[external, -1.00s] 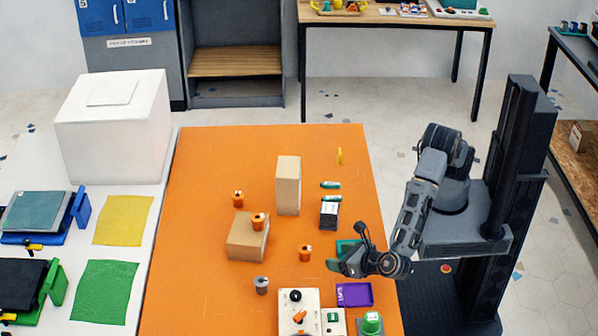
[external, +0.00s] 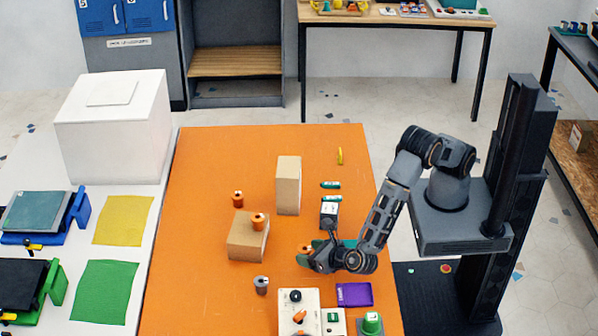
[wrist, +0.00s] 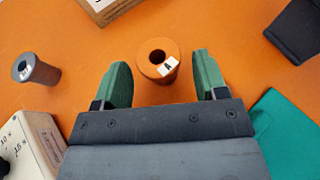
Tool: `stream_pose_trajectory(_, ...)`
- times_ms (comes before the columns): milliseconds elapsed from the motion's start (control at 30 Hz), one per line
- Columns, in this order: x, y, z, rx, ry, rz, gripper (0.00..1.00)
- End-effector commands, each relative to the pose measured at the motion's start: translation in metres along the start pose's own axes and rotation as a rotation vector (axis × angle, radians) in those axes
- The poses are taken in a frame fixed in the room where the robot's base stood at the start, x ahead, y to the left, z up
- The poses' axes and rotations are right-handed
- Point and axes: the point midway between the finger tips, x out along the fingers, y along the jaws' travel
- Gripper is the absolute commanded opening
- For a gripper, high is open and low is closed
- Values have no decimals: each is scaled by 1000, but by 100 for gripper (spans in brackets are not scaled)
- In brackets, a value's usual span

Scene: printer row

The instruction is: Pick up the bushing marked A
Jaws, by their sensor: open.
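The orange bushing marked A (wrist: 157,58) stands upright on the orange table in the wrist view, with a white label and a dark centre hole. It lies just ahead of and between the two green fingertips of my gripper (wrist: 163,80). My gripper is open and empty. In the external view my gripper (external: 312,262) is low over the table and partly covers this bushing (external: 304,248). Two other orange bushings show there, one on the table (external: 238,198) and one on a cardboard box (external: 258,221). A grey bushing (wrist: 36,70) stands to the left in the wrist view.
A cardboard box (external: 245,243) lies left of my gripper and a taller box (external: 288,186) stands behind. A white panel with knobs (external: 292,318) and a purple tray (external: 354,294) are in front. The table's left part is clear.

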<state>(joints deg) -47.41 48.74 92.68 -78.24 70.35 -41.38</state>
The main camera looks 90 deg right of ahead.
Motion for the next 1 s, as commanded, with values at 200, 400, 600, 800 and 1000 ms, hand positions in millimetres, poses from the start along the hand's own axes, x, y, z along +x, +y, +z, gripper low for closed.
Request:
stream_pose_trajectory(200, 25, 0, 0, 0, 0, -1, 66)
stream_pose_trajectory(400, 25, 0, 0, 0, 0, 1, 66)
stream_pose_trajectory(600, 25, 0, 0, 0, 0, 0, 47)
stream_pose_trajectory(800, 25, 0, 0, 0, 0, 0, 28)
stream_pose_trajectory(1000, 25, 0, 0, 0, 0, 0, 20)
